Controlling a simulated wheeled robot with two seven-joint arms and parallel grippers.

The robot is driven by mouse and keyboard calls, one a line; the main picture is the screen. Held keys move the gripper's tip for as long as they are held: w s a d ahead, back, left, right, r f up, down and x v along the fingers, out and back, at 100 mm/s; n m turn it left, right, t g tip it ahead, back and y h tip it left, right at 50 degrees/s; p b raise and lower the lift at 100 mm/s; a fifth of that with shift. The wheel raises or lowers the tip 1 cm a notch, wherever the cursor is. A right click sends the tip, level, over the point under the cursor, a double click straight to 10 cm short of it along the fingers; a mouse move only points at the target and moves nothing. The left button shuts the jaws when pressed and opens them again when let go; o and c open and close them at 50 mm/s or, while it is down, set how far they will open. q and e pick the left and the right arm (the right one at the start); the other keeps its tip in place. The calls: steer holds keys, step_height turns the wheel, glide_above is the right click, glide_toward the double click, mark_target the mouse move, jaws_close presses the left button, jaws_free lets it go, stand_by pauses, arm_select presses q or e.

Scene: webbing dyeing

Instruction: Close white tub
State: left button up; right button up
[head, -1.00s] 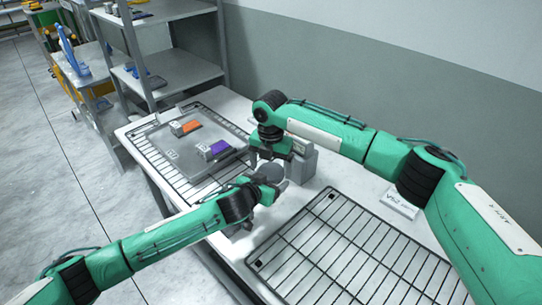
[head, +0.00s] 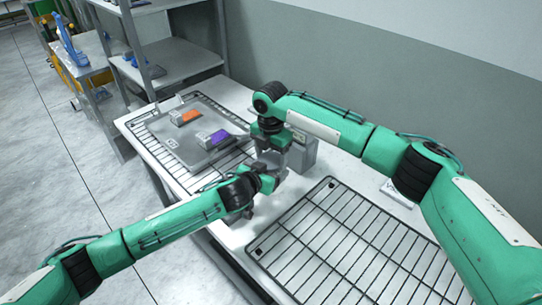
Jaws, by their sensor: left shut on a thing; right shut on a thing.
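My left gripper (head: 274,174) and my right gripper (head: 266,149) meet over the white table, one just in front of the other. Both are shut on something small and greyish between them. The fingers and wrists cover most of it, so I cannot make out a clear white tub or tell which part each gripper holds. I also cannot tell whether a lid is on.
A grey box-like device (head: 302,153) stands right behind the grippers. A grey tray (head: 168,147) with orange-topped (head: 187,117) and purple-topped (head: 214,137) blocks lies on the left wire rack. An empty wire rack (head: 345,245) lies at front right. Metal shelving (head: 175,60) stands at back left.

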steer(key=shift+m, duration=0.3)
steer(key=o, duration=1.1)
steer(key=shift+r, duration=0.1)
steer(key=shift+r, duration=2.2)
steer(key=shift+c, duration=0.4)
steer(key=shift+r+n, duration=1.75)
steer(key=shift+n, duration=0.05)
